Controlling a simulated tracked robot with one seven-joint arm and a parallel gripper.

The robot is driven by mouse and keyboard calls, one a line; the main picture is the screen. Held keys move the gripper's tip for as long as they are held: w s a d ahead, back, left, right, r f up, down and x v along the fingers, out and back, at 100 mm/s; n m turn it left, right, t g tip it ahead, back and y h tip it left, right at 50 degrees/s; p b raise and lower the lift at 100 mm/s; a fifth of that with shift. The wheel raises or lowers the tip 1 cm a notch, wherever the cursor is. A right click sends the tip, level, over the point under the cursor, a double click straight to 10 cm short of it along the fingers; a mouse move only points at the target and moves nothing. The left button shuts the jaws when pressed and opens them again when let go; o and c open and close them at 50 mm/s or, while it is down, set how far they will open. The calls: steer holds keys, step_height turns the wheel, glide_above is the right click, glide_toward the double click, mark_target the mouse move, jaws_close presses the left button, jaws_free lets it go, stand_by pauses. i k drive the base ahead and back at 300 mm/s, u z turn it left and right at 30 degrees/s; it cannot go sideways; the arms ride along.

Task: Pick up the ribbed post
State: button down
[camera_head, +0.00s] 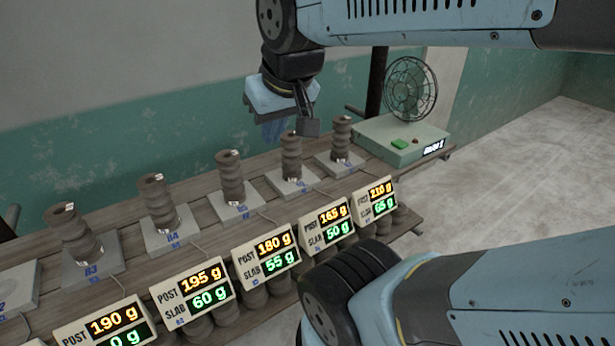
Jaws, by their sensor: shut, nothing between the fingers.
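Several grey ribbed posts stand upright in a row, each on its own pale slab: one at the left (75,235), then a second (160,205), a third (232,180), a fourth (292,160) and one at the far right (340,140). Each of the leftmost posts has a small light tag on top. My gripper (308,125) is shut and empty, hanging just above and behind the fourth post, between it and the far-right post in the picture. I cannot tell whether it touches either.
A wooden bench (125,215) carries the slabs. Displays along its front include one reading post 180 g, slab 55 g (265,257). A fan (410,90) stands on a pale green box (385,140) at the right end. More cylindrical pieces sit below. The floor at right is clear.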

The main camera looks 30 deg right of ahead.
mark_target(63, 218)
steer(key=z, duration=0.6)
steer(key=k, duration=1.45)
steer(key=u, duration=0.7)
steer(key=i, duration=1)
steer(key=z, duration=0.05)
